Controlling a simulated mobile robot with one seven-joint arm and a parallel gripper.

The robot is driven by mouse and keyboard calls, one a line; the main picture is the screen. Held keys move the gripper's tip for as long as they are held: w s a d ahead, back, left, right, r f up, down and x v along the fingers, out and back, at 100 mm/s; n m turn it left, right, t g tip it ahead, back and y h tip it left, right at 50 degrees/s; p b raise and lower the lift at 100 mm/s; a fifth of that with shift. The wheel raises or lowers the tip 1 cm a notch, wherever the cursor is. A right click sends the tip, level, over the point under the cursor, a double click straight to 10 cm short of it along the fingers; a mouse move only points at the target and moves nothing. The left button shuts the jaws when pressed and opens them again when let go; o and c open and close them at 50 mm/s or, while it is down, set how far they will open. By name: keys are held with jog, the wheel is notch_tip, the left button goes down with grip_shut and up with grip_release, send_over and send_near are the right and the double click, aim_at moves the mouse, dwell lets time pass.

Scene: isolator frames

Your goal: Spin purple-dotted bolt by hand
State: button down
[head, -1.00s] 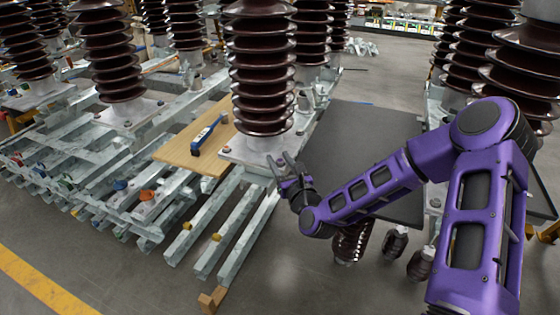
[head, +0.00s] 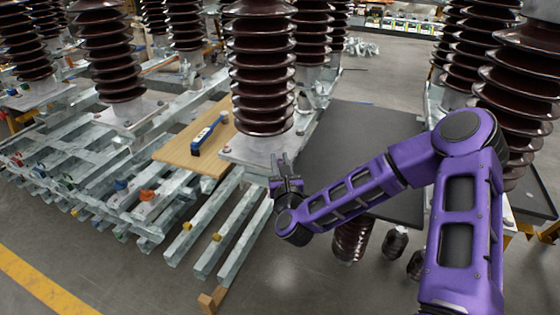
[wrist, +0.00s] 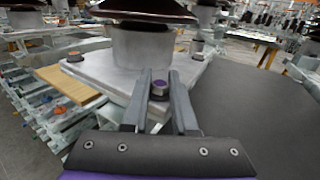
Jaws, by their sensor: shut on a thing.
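The purple-dotted bolt (wrist: 159,88) stands at the near corner of the grey metal base plate (wrist: 112,72) under a brown ribbed insulator (head: 262,75). In the wrist view its purple top shows between the two fingers of my gripper (wrist: 160,97). The gripper is shut on the bolt, with one finger on each side. In the head view my gripper (head: 284,163) is at the front right corner of the same plate, and the bolt is hidden there by the fingers.
A wooden board (head: 185,150) with a blue tool (head: 208,134) lies left of the plate. A dark flat panel (head: 365,130) lies to the right. Other bolts sit at the plate's corners, one of them (wrist: 74,57) at left. Galvanised beams (head: 215,225) fill the front left.

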jog(key=m+h, duration=0.2)
jog(key=h, duration=0.1)
jog(key=m+h, duration=0.1)
jog(key=h, duration=0.2)
jog(key=shift+a+m, duration=0.15)
jog(key=shift+m, duration=0.25)
jog(key=m+g+h, duration=0.1)
jog(key=m+h, duration=0.1)
jog(key=h, duration=0.1)
jog(key=m+g+h, duration=0.1)
jog(key=m+h, duration=0.1)
jog(key=h, duration=0.1)
jog(key=shift+r+h, duration=0.2)
jog(key=shift+h, duration=0.1)
jog(key=m+g+h, duration=0.3)
jog(key=m+h, duration=0.1)
jog(key=shift+g, duration=0.4)
jog(key=shift+f+m+g+h, duration=0.1)
jog(key=shift+m+g+h, duration=1.25)
jog(key=shift+g, duration=0.55)
jog(key=shift+m+g, duration=0.25)
jog(key=shift+g, duration=0.05)
jog(key=shift+d, duration=0.2)
jog(key=c, duration=0.7)
grip_release()
jog(key=shift+a, duration=0.1)
